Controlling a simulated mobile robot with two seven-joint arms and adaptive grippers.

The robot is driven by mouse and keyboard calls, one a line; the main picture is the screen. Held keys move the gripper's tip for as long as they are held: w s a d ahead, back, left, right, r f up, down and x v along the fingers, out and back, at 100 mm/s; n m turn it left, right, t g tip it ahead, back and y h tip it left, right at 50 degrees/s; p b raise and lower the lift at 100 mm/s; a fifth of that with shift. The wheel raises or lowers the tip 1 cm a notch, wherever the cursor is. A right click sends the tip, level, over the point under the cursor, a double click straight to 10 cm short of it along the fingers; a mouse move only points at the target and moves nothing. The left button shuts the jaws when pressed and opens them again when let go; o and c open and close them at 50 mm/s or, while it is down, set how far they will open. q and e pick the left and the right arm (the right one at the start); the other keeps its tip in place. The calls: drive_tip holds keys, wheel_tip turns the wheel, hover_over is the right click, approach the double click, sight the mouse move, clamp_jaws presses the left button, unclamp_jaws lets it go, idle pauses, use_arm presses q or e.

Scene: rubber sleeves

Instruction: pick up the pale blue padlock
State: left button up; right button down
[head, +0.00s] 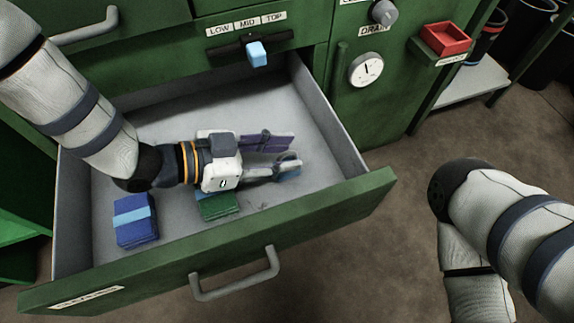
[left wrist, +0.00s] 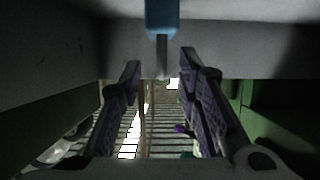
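The pale blue padlock (head: 290,174) appears to be inside the open drawer (head: 112,178), at the tips of my left gripper (head: 291,152), whose lower finger partly hides it. In the left wrist view the padlock's pale blue body (left wrist: 161,16) shows at the top centre, with its grey shackle pointing down the picture. The purple finger pads of my left gripper (left wrist: 161,68) are spread on either side of the shackle, with a gap on both sides. My right arm is at the right of the head view; its gripper is out of view.
A dark blue block with a pale band (head: 136,220) and a green block (head: 218,206) lie in the drawer. The drawer's walls surround my left gripper. A pale blue slider knob (head: 257,54) sits above the drawer. A red tray (head: 446,38) is at the upper right.

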use_arm(q)
drive_tip(key=shift+w+d+f, duration=0.3)
drive_tip(key=shift+d+f, duration=0.05)
drive_tip(key=shift+d, duration=0.25)
clamp_jaws()
